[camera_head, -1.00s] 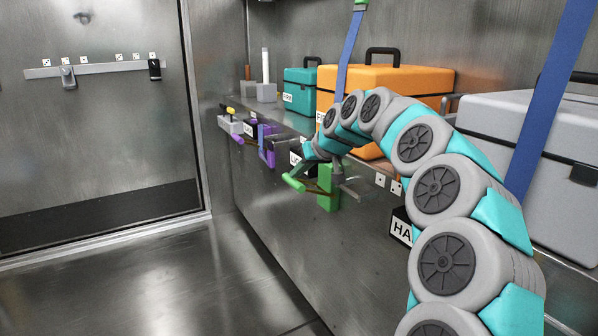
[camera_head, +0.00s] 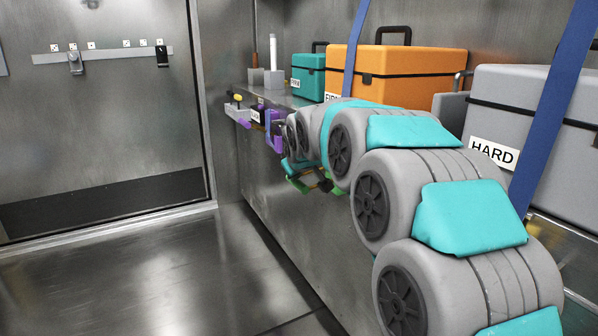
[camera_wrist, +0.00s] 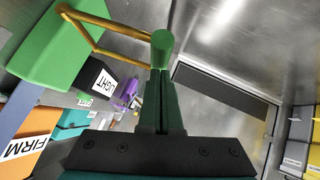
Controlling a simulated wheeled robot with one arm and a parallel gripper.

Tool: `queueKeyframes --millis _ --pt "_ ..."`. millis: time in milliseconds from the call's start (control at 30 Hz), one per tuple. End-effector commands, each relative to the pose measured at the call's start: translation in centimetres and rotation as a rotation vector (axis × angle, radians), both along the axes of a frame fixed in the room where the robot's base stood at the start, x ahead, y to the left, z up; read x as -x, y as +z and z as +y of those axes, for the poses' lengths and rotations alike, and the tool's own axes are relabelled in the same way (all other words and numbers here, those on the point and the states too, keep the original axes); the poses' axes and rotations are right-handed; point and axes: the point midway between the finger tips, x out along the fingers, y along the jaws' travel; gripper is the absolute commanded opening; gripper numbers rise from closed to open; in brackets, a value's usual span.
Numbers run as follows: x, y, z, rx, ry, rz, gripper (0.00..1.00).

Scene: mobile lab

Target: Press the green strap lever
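The green strap lever (camera_wrist: 162,48) has a round-ended green handle joined by brass rods (camera_wrist: 104,36) to a green block (camera_wrist: 70,45), upper left in the wrist view. My gripper (camera_wrist: 162,78) has its dark green fingers together, at the handle in the middle of the view. The fingertips overlap the handle, and I cannot tell whether they touch it. In the head view the green lever (camera_head: 298,184) shows only in part, low beside the counter front. My arm hides the block and most of my gripper there.
Purple lever parts (camera_head: 272,130) and a grey block with a yellow knob (camera_head: 237,107) line the counter edge beyond. Teal (camera_head: 308,76), orange (camera_head: 397,75) and grey (camera_head: 535,130) cases stand on the counter. Open floor (camera_head: 150,270) lies to the left.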

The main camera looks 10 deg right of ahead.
Motion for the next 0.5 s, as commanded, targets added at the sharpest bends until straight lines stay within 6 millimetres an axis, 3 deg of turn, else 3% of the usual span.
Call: queueKeyframes --millis 33,500 --pt "0.2 -1.2 0.0 0.04 -0.001 -0.003 0.0" --pt "0.1 -3.9 0.2 0.254 -0.002 -0.076 0.0"
